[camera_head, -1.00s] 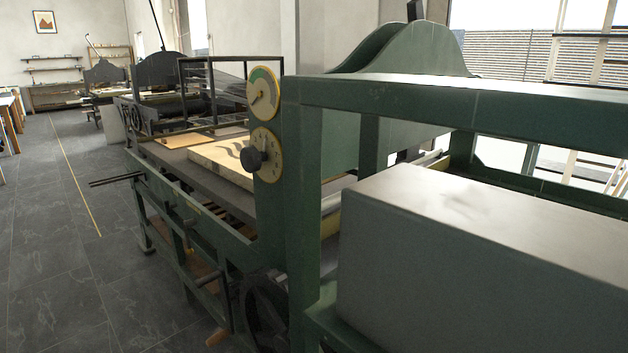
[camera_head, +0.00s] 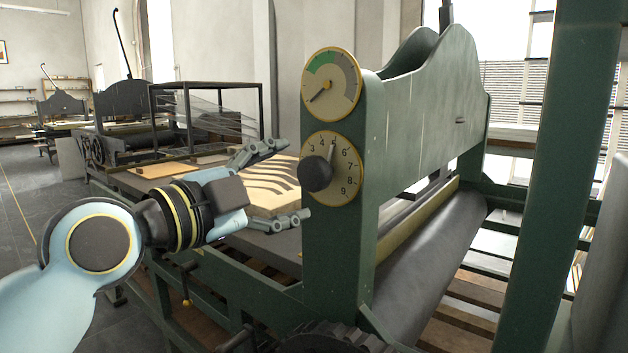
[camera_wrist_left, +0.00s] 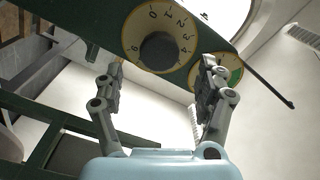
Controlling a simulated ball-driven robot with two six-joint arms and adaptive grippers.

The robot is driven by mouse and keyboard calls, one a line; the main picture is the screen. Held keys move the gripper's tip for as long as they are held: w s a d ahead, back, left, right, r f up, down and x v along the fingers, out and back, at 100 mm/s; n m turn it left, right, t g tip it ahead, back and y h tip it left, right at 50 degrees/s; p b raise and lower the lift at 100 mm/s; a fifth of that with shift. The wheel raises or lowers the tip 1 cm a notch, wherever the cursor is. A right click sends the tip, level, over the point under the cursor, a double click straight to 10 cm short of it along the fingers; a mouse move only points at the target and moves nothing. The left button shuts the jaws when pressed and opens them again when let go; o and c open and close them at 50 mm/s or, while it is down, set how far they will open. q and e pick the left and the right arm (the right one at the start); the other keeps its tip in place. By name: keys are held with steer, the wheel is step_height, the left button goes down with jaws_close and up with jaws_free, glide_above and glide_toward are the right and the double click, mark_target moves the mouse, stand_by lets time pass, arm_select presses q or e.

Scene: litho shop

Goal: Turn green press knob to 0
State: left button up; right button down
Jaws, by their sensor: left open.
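The press knob (camera_head: 315,174) is a dark round knob in front of a yellow-rimmed number dial (camera_head: 350,186) on the green press post (camera_head: 350,260). In the left wrist view the knob (camera_wrist_left: 159,52) is ahead, between the fingers, with 0 to 4 readable on the dial (camera_wrist_left: 133,32). My left gripper (camera_head: 289,182) is open and empty, just left of the knob in the head view, one finger higher and one lower. It also shows in the wrist view (camera_wrist_left: 162,66). My right gripper is out of view.
A gauge (camera_head: 331,84) with a green sector and a needle sits above the dial. A pale slab (camera_head: 272,197) lies on the press bed behind my gripper. A dark roller (camera_head: 425,250) lies right of the post. Dark floor is open at left.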

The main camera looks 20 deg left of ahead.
mark_target(309, 176)
arm_select(q)
steer(key=x, duration=0.7)
steer(key=shift+f, duration=0.1)
steer(key=c, duration=1.2)
